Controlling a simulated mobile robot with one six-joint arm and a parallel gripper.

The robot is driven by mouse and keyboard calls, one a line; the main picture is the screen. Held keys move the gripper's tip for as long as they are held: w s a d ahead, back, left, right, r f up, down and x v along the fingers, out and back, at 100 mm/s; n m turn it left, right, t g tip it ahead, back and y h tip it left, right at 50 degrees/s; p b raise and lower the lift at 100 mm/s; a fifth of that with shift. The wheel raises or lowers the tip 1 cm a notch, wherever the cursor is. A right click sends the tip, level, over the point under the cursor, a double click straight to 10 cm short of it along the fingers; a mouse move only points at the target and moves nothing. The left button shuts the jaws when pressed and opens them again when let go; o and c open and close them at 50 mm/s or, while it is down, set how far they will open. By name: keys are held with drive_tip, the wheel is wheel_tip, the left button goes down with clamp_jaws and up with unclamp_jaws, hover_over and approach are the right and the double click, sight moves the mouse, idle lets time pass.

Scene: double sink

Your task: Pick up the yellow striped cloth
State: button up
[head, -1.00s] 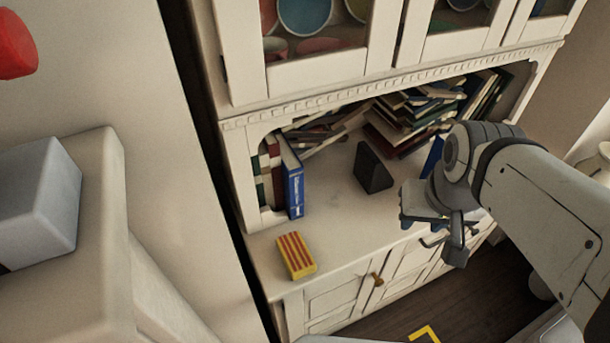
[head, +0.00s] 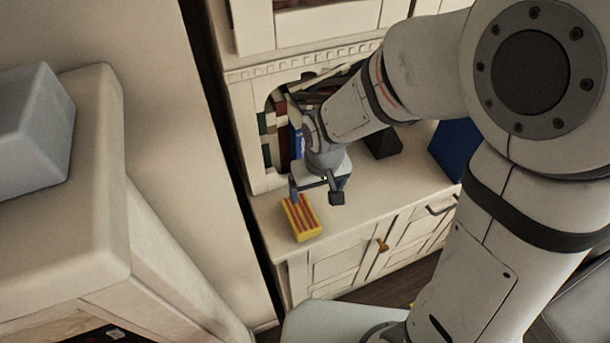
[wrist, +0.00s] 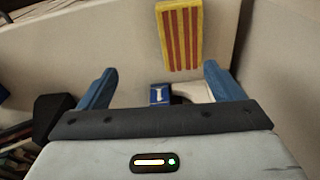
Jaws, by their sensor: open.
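The yellow striped cloth (head: 302,218) is a small yellow block shape with red stripes. It lies on the cabinet's counter near its left front corner. In the wrist view the cloth (wrist: 180,36) is ahead of the fingers, a little right of the middle. My gripper (head: 318,190) is just above and behind the cloth in the head view.
The white cabinet counter (head: 352,215) has free room right of the cloth. Books (head: 283,140) stand in the shelf behind my gripper. A black object (head: 383,143) and a blue object (head: 456,150) stand further right. A grey box (head: 35,120) is on furniture at the left.

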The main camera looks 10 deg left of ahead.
sight(300, 213)
drive_tip(key=shift+n, duration=0.4)
drive_tip(key=a+f, duration=0.1)
drive_tip(key=f, duration=0.1)
drive_tip(key=s+a+f, duration=0.1)
drive_tip(key=a+f, duration=0.1)
drive_tip(key=shift+a, duration=0.3)
drive_tip(key=shift+w+a+f, duration=0.1)
drive_tip(key=shift+w+f, duration=0.1)
drive_tip(key=shift+f, duration=1.7)
drive_tip(key=shift+w+a+f, duration=0.1)
drive_tip(key=shift+w+f, duration=0.1)
drive_tip(key=shift+f, duration=1.65)
drive_tip(key=shift+c, duration=0.5)
drive_tip(key=c, duration=1)
drive_tip(key=shift+r, duration=5.05)
